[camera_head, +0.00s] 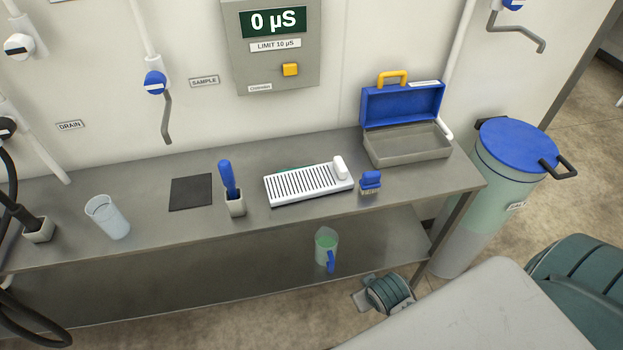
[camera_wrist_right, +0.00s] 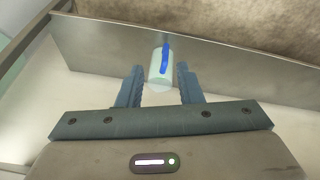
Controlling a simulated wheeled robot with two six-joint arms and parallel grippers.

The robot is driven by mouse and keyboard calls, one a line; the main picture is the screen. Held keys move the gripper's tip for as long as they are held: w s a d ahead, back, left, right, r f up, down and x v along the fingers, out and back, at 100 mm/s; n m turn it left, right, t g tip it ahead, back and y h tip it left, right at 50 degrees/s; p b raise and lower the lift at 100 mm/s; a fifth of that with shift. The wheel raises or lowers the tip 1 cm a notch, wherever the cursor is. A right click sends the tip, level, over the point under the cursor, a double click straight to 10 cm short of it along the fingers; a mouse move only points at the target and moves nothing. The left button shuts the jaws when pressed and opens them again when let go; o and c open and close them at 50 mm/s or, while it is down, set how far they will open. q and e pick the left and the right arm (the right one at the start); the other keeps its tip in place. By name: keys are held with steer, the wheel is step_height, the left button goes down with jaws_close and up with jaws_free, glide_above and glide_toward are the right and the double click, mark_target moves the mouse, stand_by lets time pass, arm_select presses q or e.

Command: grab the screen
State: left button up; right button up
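I cannot tell for certain which thing is the screen. A thin dark square sheet (camera_head: 191,192) lies flat on the grey bench. A white slatted board (camera_head: 310,184) with a white block on its right end lies to its right. My right gripper (camera_wrist_right: 160,83) is open in the right wrist view. A pale mug with a blue handle (camera_wrist_right: 160,68) shows between or just beyond its fingers. The mug also shows on the lower shelf in the head view (camera_head: 325,249). My left gripper is out of view.
The bench (camera_head: 140,245) also bears a clear cup (camera_head: 108,217), a blue-handled tool in a holder (camera_head: 229,180), a blue brush (camera_head: 371,182) and an open blue-lidded case (camera_head: 408,147). A blue-lidded bin (camera_head: 500,180) stands at the right.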

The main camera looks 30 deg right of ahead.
steer(key=w+d+r+t, duration=0.25)
steer(key=w+r, duration=0.25)
steer(key=r, duration=0.5)
steer(key=m+t+h, duration=0.1)
steer(key=m+t, duration=0.1)
steer(key=t, duration=0.5)
glide_toward(344, 173)
steer(key=p+x, duration=0.1)
steer(key=x, duration=0.1)
steer(key=p+x, duration=0.1)
steer(key=x, duration=0.1)
steer(key=shift+w+d+f, duration=0.15)
steer(key=shift+d+f, duration=0.1)
steer(key=shift+f, duration=0.1)
steer(key=shift+w+f, duration=0.15)
steer(key=shift+w, duration=0.1)
steer(key=p+x, duration=0.1)
steer(key=x, duration=0.1)
steer(key=p+x, duration=0.1)
steer(key=x, duration=0.1)
steer(key=shift+w+a+p, duration=0.1)
steer(key=shift+w+p, duration=0.15)
steer(key=shift+p, duration=0.1)
steer(key=shift+w+f, duration=0.1)
steer(key=shift+w, duration=0.25)
jaws_close()
